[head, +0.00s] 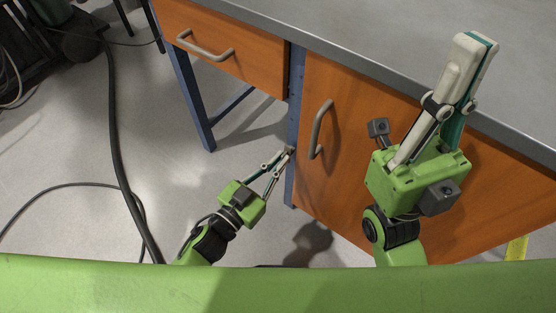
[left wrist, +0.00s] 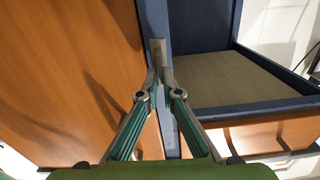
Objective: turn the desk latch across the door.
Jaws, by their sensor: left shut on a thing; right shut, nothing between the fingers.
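The desk door (head: 350,185) is an orange panel below the grey desktop, and it also fills the left of the left wrist view (left wrist: 65,65). The latch (left wrist: 158,47) is a small grey-brown piece at the blue post beside the door edge. My left gripper (head: 289,151) is at the post and shut on the latch, with its fingertips (left wrist: 157,72) meeting there. The fingertips partly hide the latch, and it is too small in the head view to tell its angle. My right gripper (head: 478,42) is shut and empty, pointing up in front of the desktop edge.
The door has a curved grey handle (head: 320,128) close to the latch side. A drawer (head: 225,65) with its own handle is to the left. Open space lies under the drawer. A dark cable (head: 112,120) runs along the floor at left.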

